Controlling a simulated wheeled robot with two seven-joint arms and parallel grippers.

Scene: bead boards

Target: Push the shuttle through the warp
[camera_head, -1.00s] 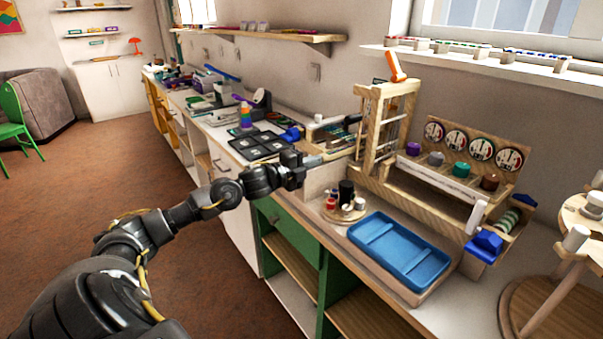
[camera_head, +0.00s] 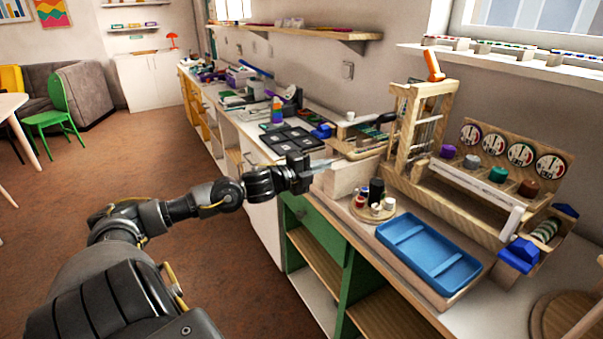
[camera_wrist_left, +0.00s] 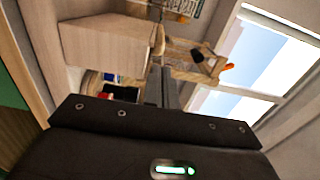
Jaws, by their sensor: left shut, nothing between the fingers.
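The wooden loom frame (camera_head: 410,145) stands upright on the worktop, with pale warp threads (camera_head: 428,128) strung in it. A flat wooden piece (camera_head: 352,150) lies at its left side; I cannot tell whether it is the shuttle. My left gripper (camera_head: 326,163) is shut and empty, pointing right toward the loom, apart from it, in front of a pale box. In the left wrist view, the shut fingers (camera_wrist_left: 168,88) point toward a wooden frame (camera_wrist_left: 192,68), which they partly cover. No clear shuttle shows. My right gripper is not in view.
The pale box (camera_head: 340,182) stands at the worktop edge beside my fingers. A round board (camera_head: 360,212) with small pots and a blue tray (camera_head: 428,250) are nearer. A wooden rack with dials (camera_head: 520,155) stands right.

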